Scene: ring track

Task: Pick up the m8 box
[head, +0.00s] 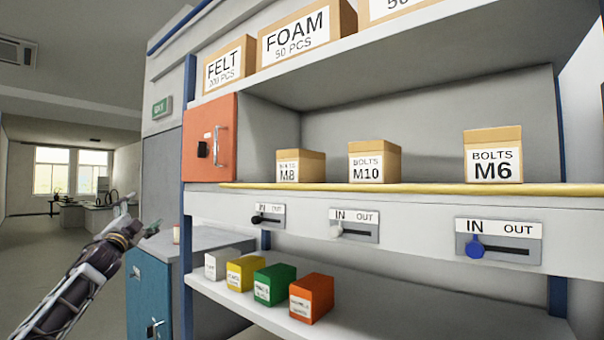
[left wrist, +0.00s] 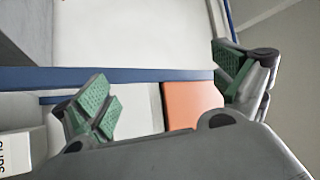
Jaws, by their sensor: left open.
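The M8 box (head: 313,165) is a small cardboard box with a white label. It stands upright on the middle shelf in the head view, leftmost of three boxes. My left gripper (head: 128,222) is at the lower left, left of the shelf unit and well apart from the box. In the left wrist view my left gripper (left wrist: 168,88) has its green-padded fingers spread with nothing between them. I cannot make out the M8 box in that view. My right gripper is not in view.
The M10 box (head: 374,161) and M6 box (head: 493,156) stand right of it, behind a yellow front edge strip (head: 420,188). An orange panel with a handle (head: 210,138) borders the compartment's left side. IN/OUT sliders (head: 354,226) sit below. Small coloured boxes (head: 275,284) fill the lower shelf's left.

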